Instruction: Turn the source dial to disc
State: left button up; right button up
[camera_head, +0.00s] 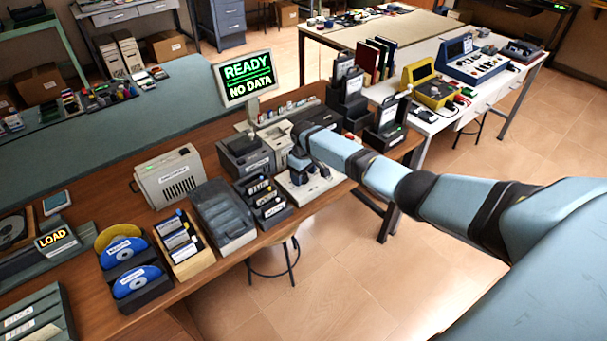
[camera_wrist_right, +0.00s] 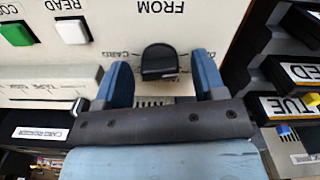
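The source dial (camera_wrist_right: 160,60) is a black knob on a cream panel (camera_wrist_right: 100,25), seen upside down in the right wrist view under the label FROM. Small labels ring it; one reads CARD, and others are partly hidden. My right gripper (camera_wrist_right: 161,70) is open, with one blue finger on each side of the knob and a visible gap to each. In the head view my right gripper (camera_head: 298,163) reaches down over the cream control panel (camera_head: 318,187) at the desk's front edge, and the arm hides the dial. My left gripper is not in view.
A monitor (camera_head: 247,78) reads READY, NO DATA. Green and white buttons (camera_wrist_right: 72,31) sit on the panel beside the dial. A dark cartridge rack (camera_head: 265,200) stands close left of the panel, and a drive box (camera_head: 245,158) behind it. Blue discs (camera_head: 137,281) stand further left.

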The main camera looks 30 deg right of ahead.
notch_tip(320, 180, up, 14)
dwell(0.6)
jog(key=shift+f, duration=0.1)
